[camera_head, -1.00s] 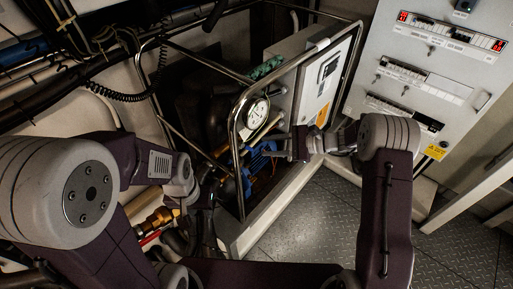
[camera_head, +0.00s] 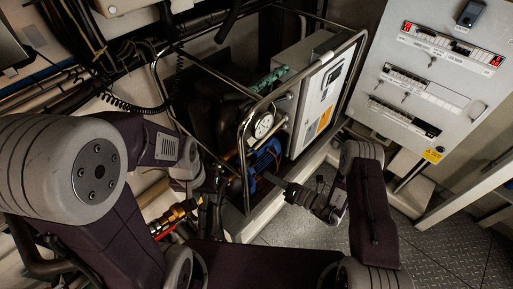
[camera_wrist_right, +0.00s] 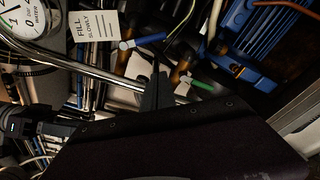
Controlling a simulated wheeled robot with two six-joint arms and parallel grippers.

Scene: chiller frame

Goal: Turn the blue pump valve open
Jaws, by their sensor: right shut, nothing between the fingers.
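A small blue lever handle (camera_wrist_right: 142,42) shows in the right wrist view beside a white "FILL SLOWLY" tag (camera_wrist_right: 92,37). I cannot tell its turn position exactly. My right gripper (camera_wrist_right: 155,66) points up just below the blue handle in that picture. It is shut and empty, and I cannot tell whether it touches the handle. In the head view my right gripper (camera_head: 270,182) is beside the blue pump motor (camera_head: 265,160), and the handle cannot be made out there. My left gripper (camera_head: 208,190) is dark and partly hidden by its arm; its jaws are unclear.
A bent metal rail (camera_head: 243,140) frames the pump, with a round gauge (camera_head: 263,126) behind it. In the right wrist view a green handle (camera_wrist_right: 200,87) is right of the gripper. Brass fittings (camera_head: 178,214) lie near my left arm. A grey control cabinet (camera_head: 430,70) stands at right.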

